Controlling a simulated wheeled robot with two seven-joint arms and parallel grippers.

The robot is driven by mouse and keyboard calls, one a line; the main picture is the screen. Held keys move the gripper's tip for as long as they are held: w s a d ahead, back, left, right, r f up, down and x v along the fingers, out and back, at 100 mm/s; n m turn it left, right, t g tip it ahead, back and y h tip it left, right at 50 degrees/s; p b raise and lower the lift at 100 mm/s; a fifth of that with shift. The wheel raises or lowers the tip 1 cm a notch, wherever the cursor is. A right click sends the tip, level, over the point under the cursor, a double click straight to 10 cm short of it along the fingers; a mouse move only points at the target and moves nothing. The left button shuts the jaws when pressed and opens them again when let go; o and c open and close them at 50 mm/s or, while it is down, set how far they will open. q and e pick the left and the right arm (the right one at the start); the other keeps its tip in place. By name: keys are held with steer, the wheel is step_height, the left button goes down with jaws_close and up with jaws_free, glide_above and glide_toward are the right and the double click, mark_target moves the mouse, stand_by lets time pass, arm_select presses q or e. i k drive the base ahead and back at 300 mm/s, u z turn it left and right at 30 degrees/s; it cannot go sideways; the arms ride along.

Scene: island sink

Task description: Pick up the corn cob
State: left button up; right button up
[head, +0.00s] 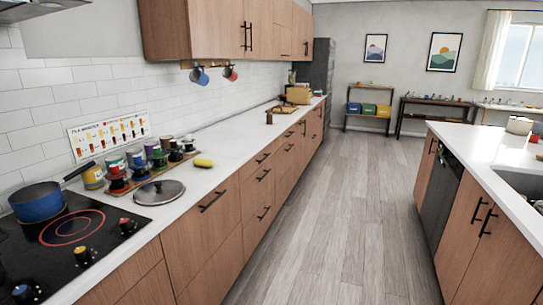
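A small yellow object (203,162) lies on the white counter at the left in the head view, just right of the spice rack. It looks like the corn cob, but it is too small to be certain. Nothing covers it. Neither my left nor my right gripper is in view.
A pot lid (160,192), a rack of jars (140,165) and a blue pan (38,201) on the black cooktop (70,240) are near it. The left counter (240,145) is mostly clear farther back. The wooden floor (335,210) is open, with an island (490,165) at right.

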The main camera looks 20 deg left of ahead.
mark_target(198, 162)
steer(key=z, duration=0.5)
steer(key=i, duration=2.65)
steer(key=u, duration=1.55)
steer(key=i, duration=0.65)
steer(key=u, duration=0.65)
